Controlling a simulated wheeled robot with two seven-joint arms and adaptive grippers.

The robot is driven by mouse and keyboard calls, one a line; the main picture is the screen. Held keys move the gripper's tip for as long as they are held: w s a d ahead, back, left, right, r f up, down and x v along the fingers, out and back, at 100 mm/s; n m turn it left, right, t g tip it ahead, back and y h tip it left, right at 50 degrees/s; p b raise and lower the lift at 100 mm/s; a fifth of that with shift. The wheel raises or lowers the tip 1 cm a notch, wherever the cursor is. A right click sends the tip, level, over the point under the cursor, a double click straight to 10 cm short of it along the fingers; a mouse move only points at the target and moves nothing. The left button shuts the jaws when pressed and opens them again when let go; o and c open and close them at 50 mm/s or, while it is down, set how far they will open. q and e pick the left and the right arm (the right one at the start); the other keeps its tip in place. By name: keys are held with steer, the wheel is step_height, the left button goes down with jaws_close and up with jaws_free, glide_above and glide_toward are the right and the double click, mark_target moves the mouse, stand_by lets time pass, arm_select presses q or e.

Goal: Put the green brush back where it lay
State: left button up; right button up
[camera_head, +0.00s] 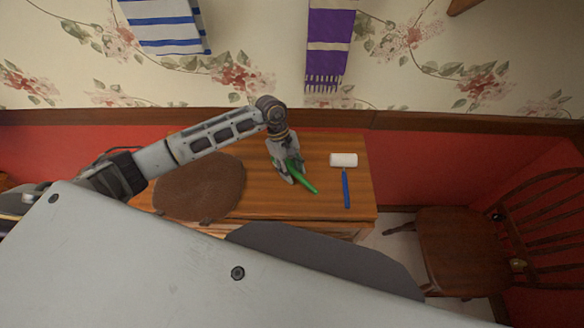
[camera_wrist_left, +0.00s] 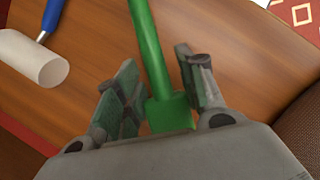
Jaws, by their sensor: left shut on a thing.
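The green brush (camera_head: 304,183) is at my left gripper (camera_head: 289,176), over the wooden table (camera_head: 280,207). In the left wrist view the brush's long green handle (camera_wrist_left: 149,45) runs up the picture from a wider green block, which sits between the two fingers of my left gripper (camera_wrist_left: 153,98). The gripper is shut on the brush. The bristles do not show. Whether the brush touches the tabletop, I cannot tell. My right gripper is not in view.
A white paint roller (camera_head: 343,160) with a blue handle lies right of the brush. A brown round mat (camera_head: 200,186) covers the table's left part. A wooden chair (camera_head: 463,248) stands to the right. Bare tabletop shows between mat and roller.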

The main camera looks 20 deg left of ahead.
arm_select(q)
steer(key=shift+f+b, duration=0.6)
steer(key=shift+f, duration=0.2)
stand_by(0.8)
steer(key=o, duration=1)
steer(key=shift+v, duration=6)
